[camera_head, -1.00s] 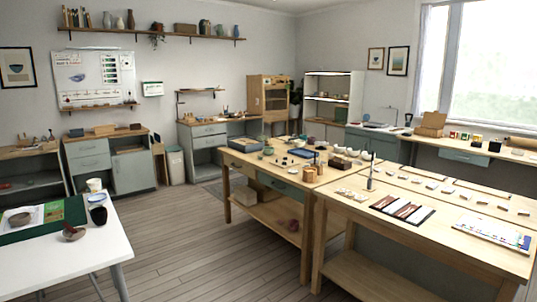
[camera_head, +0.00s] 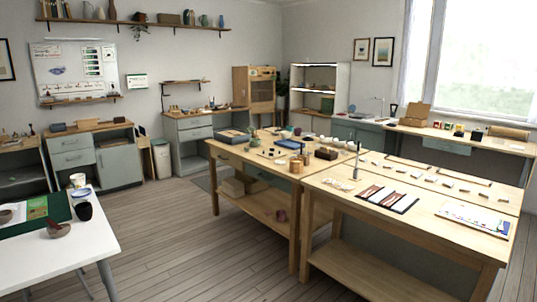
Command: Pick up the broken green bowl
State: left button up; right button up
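I cannot make out a broken green bowl for sure. A small green item (camera_head: 254,141) sits toward the left part of the middle wooden worktable (camera_head: 225,150); it is too small to tell whether it is a bowl. A brown-grey bowl-like piece (camera_head: 58,230) sits on the white table at lower left, with a small part sticking up from it. Neither of my grippers is in view.
The white table (camera_head: 60,265) also holds a green mat (camera_head: 25,228), a dark cup (camera_head: 84,211) and a light cup (camera_head: 78,180). A second wooden worktable (camera_head: 420,225) stands at right. Wooden floor (camera_head: 190,235) between the tables is clear.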

aim_at(252, 142)
jog(key=i+j, duration=0.15)
jog(key=i, duration=0.4)
jog(key=i+j+u, duration=0.1)
jog(key=i, duration=0.45)
jog(key=i+j, duration=0.2)
jog(key=i, duration=0.35)
jog(key=i+u, duration=0.15)
jog(key=i, duration=0.4)
jog(key=i+l+u, duration=0.1)
jog(key=i, duration=0.5)
jog(key=i+l+u, duration=0.15)
jog(key=i, duration=0.4)
jog(key=i+l+u, duration=0.1)
jog(key=i, duration=0.5)
jog(key=i+j+u, duration=0.1)
jog(key=i, duration=1.15)
jog(key=j+u, duration=0.05)
jog(key=j, duration=0.05)
